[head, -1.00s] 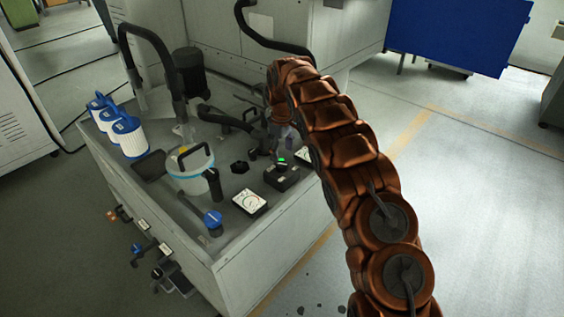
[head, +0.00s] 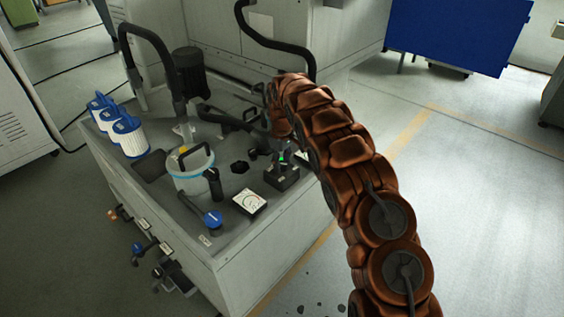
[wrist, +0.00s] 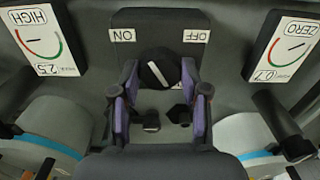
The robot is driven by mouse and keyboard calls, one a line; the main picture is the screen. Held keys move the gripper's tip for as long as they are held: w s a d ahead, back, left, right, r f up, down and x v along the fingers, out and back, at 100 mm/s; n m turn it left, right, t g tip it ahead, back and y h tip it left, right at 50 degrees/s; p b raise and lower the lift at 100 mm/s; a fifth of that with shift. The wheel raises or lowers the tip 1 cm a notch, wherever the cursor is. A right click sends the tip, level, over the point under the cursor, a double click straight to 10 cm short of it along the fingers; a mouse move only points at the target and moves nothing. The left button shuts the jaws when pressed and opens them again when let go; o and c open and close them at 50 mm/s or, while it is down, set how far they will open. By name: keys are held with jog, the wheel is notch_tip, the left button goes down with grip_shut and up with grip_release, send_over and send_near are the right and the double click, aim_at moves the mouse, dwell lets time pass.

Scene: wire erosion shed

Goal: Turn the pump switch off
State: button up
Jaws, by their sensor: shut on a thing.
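The pump switch is a black rotary knob (wrist: 158,66) with a white pointer line, on a dark switch box (wrist: 160,22). In the wrist view the labels appear upside down, ON at the left and OFF at the right. The pointer slants from upper left, the ON side, to lower right. My gripper (wrist: 160,78) has its purple-padded fingers closed on either side of the knob. In the head view the switch box (head: 282,181) stands on the tank top with a green light. My gripper (head: 281,148) is above it, and the knob is hidden there.
A HIGH gauge (wrist: 44,40) and a ZERO gauge (wrist: 284,46) flank the switch box.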

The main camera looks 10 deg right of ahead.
jog(key=c, duration=0.5)
jog(key=shift+o, duration=0.2)
jog(key=shift+m, duration=0.3)
jog(key=m+b, duration=0.1)
jog(key=m, duration=0.4)
jog(key=shift+m+b, duration=0.3)
jog(key=shift+b, duration=0.05)
jog(key=m, duration=0.5)
jog(key=shift+r+m+b, duration=0.1)
jog(key=shift+m+b, duration=0.2)
jog(key=shift+b, duration=0.05)
jog(key=o, duration=1.1)
jog(key=shift+o, duration=0.2)
